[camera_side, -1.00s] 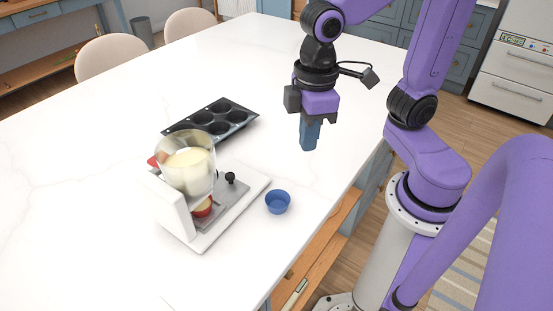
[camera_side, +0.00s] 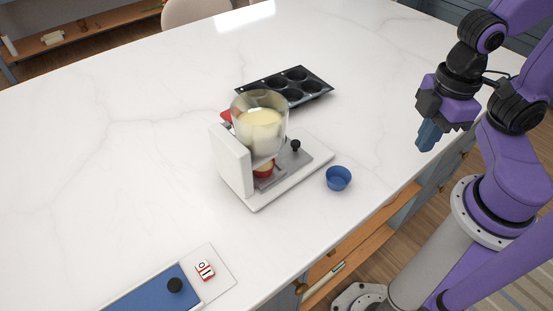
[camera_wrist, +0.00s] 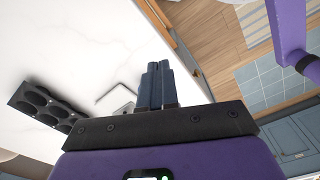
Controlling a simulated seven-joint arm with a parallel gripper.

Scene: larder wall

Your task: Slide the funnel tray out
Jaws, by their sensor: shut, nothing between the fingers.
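A white dispenser (camera_side: 232,160) stands on the counter with a clear funnel (camera_side: 260,122) holding pale yellow batter. Below the funnel, a flat grey tray (camera_side: 285,168) with a black knob (camera_side: 295,145) lies on the dispenser's white base. A red cup (camera_side: 264,168) sits under the funnel, partly hidden by it. My gripper (camera_side: 428,136) is shut and empty, in the air to the right of the dispenser, well apart from it. Its blue fingers also show close together in the wrist view (camera_wrist: 157,80).
A dark muffin tin (camera_side: 326,88) lies behind the dispenser. A blue cup (camera_side: 338,178) stands to its right. At the front left are a blue panel (camera_side: 150,292) with a black knob and a small red-and-white block (camera_side: 204,270). The counter's left side is clear.

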